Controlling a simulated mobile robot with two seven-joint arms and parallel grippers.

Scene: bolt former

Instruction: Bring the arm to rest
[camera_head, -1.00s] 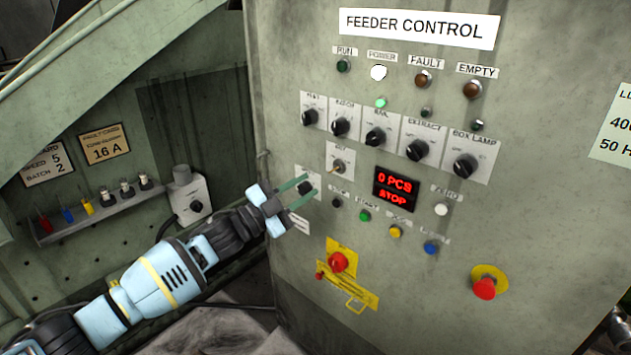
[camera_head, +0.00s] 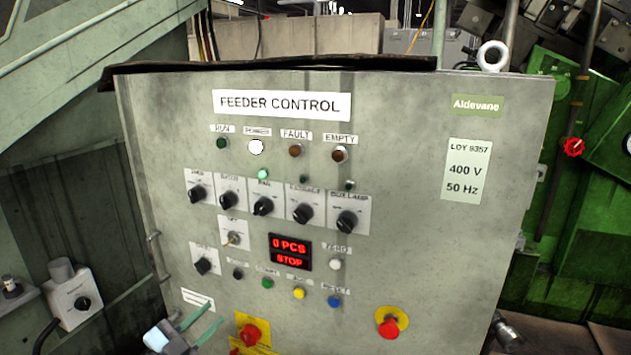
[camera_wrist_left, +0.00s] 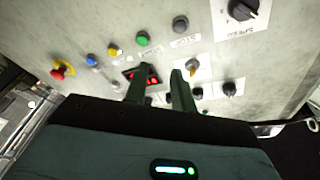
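My left gripper (camera_head: 197,328) shows at the lower left of the head view, low in front of the control cabinet. Its two greenish fingers are apart with nothing seen between them. In the left wrist view the fingers (camera_wrist_left: 160,88) also stand apart and empty, pointing toward the panel. Whether the fingertips touch the panel cannot be told. Most of my left arm is below the picture edge. My right gripper is in neither view.
The feeder control cabinet (camera_head: 420,180) fills the middle, with several knobs, buttons and a red display (camera_head: 290,252) reading "0 PCS STOP". A grey switch box (camera_head: 75,298) is at left, green machinery (camera_head: 595,180) at right.

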